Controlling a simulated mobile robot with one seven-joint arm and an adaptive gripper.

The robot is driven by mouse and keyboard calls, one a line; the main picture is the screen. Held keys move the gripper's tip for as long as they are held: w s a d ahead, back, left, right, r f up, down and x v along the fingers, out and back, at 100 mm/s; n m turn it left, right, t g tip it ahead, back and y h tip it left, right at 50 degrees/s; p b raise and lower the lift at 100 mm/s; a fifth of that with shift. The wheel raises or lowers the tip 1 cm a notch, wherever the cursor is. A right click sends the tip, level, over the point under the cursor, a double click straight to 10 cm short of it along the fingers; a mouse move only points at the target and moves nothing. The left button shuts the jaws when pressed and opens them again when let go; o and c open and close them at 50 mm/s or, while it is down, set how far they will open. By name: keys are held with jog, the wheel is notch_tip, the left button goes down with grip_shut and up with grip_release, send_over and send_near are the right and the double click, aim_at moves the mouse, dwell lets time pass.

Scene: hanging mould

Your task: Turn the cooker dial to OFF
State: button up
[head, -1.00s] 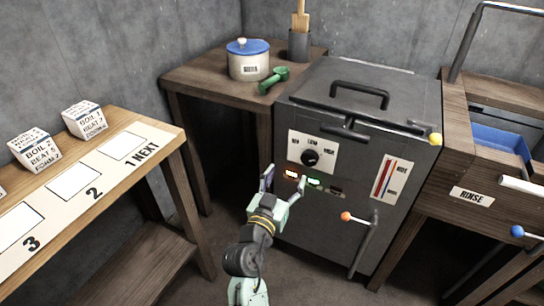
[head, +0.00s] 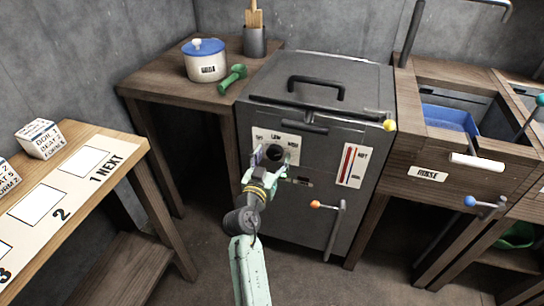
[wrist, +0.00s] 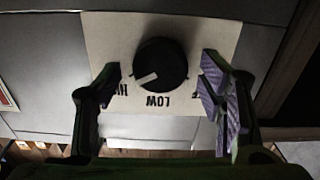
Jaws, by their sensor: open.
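The round black dial (head: 274,152) sits on a pale plate (head: 262,134) on the dark cooker's front. In the wrist view the dial (wrist: 160,65) is seen upside down, its white pointer aimed lower left, towards the partly covered HIGH mark. LOW (wrist: 157,101) is clear below it; the label on the right is mostly hidden by a finger. My gripper (head: 271,160) is open at the dial, its fingers (wrist: 160,78) on either side of it with gaps visible. I cannot tell how far the fingertips are from the plate.
The cooker (head: 320,90) has a lid handle, a red gauge (head: 352,165) and an orange-knobbed lever (head: 330,207) right of my gripper. A sink unit (head: 470,170) is at right, a card bench (head: 85,185) at left.

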jog(key=shift+c, duration=0.6)
jog(key=c, duration=1)
